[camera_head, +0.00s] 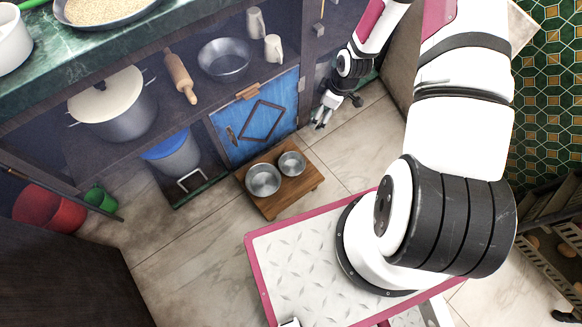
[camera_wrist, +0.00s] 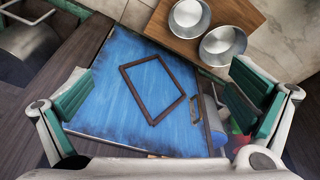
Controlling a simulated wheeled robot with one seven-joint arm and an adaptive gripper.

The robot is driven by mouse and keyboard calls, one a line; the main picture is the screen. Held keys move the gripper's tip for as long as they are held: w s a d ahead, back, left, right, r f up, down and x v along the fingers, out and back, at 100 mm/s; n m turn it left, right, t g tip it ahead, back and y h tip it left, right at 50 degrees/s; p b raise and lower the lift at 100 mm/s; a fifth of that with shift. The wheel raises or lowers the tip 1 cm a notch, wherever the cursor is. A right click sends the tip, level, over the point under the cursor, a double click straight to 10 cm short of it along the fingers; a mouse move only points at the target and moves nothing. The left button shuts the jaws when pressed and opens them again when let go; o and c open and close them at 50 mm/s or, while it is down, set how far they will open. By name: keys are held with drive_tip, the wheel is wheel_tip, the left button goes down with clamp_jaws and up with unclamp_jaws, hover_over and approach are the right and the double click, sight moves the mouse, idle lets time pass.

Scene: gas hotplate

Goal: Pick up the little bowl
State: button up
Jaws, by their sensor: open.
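The little bowl (camera_head: 291,163) is a small silvery metal bowl on a low wooden stand (camera_head: 274,207) on the floor. A larger metal bowl (camera_head: 263,180) stands to its left on the same stand. In the wrist view the little bowl (camera_wrist: 187,17) is at the top, up and left of the larger bowl (camera_wrist: 222,46). My gripper (camera_head: 321,121) is open and empty, above and to the right of the little bowl in the head view and apart from it. In the wrist view, the open fingers (camera_wrist: 160,96) frame the blue cabinet door.
The blue door (camera_head: 255,121) stands just behind the stand. A shelf above holds a pot (camera_head: 115,115), a rolling pin (camera_head: 181,77), a metal basin (camera_head: 224,61) and mugs. A bucket (camera_head: 175,157) is at left. Tiled floor (camera_head: 165,245) is clear left of the stand.

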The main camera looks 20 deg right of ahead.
drive_tip(key=s+a+f+y+b, duration=0.1)
drive_tip(key=s+a+f+b, duration=0.15)
drive_tip(key=f, duration=0.65)
drive_tip(key=s+a+f+y+b, duration=0.1)
drive_tip(key=a+f+b, duration=0.15)
drive_tip(key=f, duration=0.75)
drive_tip(key=b, duration=0.2)
approach(289, 167)
drive_tip(key=shift+n+t, duration=0.3)
drive_tip(key=shift+t, duration=0.1)
drive_tip(key=shift+s+b+x, duration=0.15)
drive_tip(key=shift+b+x, duration=0.6)
drive_tip(key=shift+x, duration=0.7)
drive_tip(key=shift+s+b+x, duration=0.15)
drive_tip(key=shift+b+x, duration=0.55)
drive_tip(key=shift+x, duration=0.75)
drive_tip(key=shift+a, duration=0.1)
drive_tip(key=shift+c, duration=0.2)
drive_tip(key=c, duration=0.9)
